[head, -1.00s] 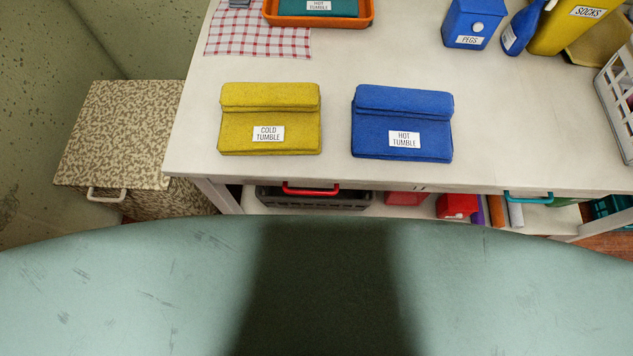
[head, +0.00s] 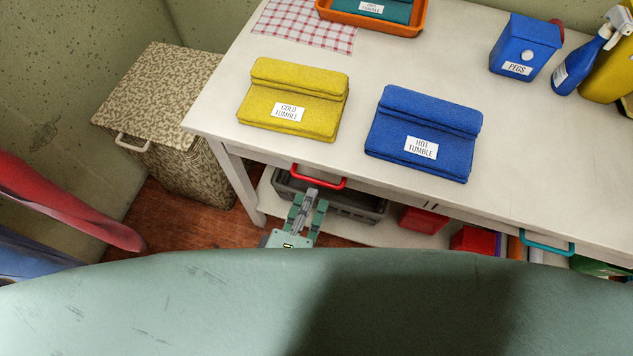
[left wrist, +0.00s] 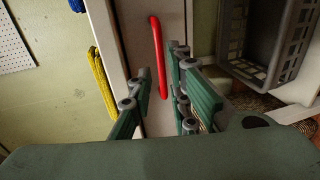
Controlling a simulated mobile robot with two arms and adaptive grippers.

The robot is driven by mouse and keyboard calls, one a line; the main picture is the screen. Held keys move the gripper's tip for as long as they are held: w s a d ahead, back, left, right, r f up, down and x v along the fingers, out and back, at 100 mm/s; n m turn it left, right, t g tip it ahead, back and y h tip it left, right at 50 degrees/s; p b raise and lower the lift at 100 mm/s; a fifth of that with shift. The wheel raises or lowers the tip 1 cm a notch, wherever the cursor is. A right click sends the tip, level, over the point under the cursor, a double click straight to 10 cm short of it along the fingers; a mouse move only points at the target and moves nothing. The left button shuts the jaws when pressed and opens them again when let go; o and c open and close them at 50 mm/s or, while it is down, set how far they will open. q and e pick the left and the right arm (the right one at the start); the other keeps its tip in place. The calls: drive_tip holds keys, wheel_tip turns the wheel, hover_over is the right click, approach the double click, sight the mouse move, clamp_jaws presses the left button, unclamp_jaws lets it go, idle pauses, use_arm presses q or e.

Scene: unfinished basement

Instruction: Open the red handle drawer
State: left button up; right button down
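The red handle (head: 318,176) is a bar on the drawer front under the white table's near left edge. The drawer looks shut. In the left wrist view the red handle (left wrist: 158,57) runs upright on the pale drawer front (left wrist: 133,28). My left gripper (head: 310,194) is just below and in front of the handle in the head view. In the left wrist view its green and grey fingers (left wrist: 161,68) are spread, with the handle seen between them. I cannot tell whether they touch it. My right gripper is not in view.
A teal handle (head: 547,242) is on the table's front farther right. A dark grey crate (head: 350,206) and red boxes stand on the lower shelf. A patterned hamper (head: 160,115) stands left. A green ironing-board-like surface (head: 200,305) fills the foreground.

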sight(318, 180)
use_arm(q)
drive_tip(key=x, duration=0.6)
drive_tip(key=shift+w, duration=0.3)
clamp_jaws()
drive_tip(key=shift+f, duration=0.1)
